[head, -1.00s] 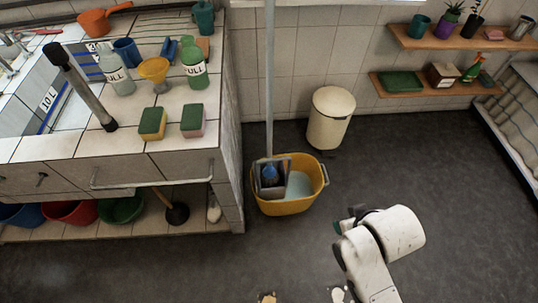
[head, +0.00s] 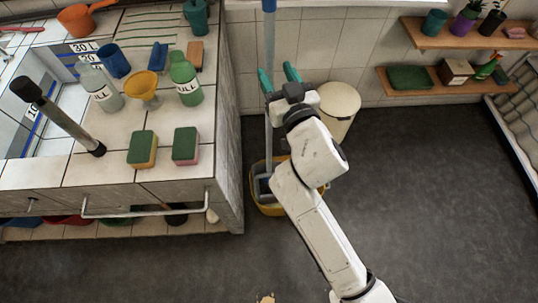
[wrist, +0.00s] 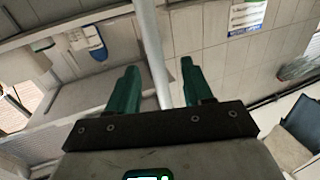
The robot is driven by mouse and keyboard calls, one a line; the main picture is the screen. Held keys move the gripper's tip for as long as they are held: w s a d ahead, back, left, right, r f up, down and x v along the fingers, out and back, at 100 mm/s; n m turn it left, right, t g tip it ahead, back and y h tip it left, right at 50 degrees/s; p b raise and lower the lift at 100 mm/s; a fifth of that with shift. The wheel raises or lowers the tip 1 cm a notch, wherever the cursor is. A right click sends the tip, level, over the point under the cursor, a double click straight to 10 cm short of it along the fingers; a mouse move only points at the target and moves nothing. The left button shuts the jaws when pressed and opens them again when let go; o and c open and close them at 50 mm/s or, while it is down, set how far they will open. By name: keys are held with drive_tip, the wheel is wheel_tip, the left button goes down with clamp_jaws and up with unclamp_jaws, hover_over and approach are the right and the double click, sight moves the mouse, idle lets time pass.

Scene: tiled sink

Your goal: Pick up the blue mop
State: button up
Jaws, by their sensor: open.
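The mop's long pale blue-grey handle (head: 269,50) stands upright from the yellow bucket (head: 268,208) on the floor. My arm hides much of the bucket and the mop head. My gripper (head: 278,74) is open, with its green fingers raised at the handle. In the wrist view, the handle (wrist: 152,50) runs between the two open fingers of the gripper (wrist: 158,85), apart from both. It is closer to the middle than to either finger.
The tiled sink counter (head: 105,190) stands close on the left, with two sponges and bottles on top. A cream bin (head: 342,108) is behind my arm. Shelves (head: 440,80) hang at the right. The dark floor (head: 430,200) on the right is clear.

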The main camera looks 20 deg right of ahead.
sight(271, 60)
drive_tip(key=shift+w+d+f+p, duration=0.1)
drive_tip(key=shift+w+d+p, duration=0.1)
drive_tip(key=shift+w, duration=0.9)
drive_tip(key=shift+w+d+r+p, duration=0.1)
drive_tip(key=shift+w+p, duration=0.1)
drive_tip(key=shift+w, duration=0.85)
drive_tip(key=shift+w+d+f+p, duration=0.1)
drive_tip(key=shift+w+p, duration=0.1)
drive_tip(key=shift+w, duration=0.9)
drive_tip(key=shift+c, duration=0.3)
clamp_jaws()
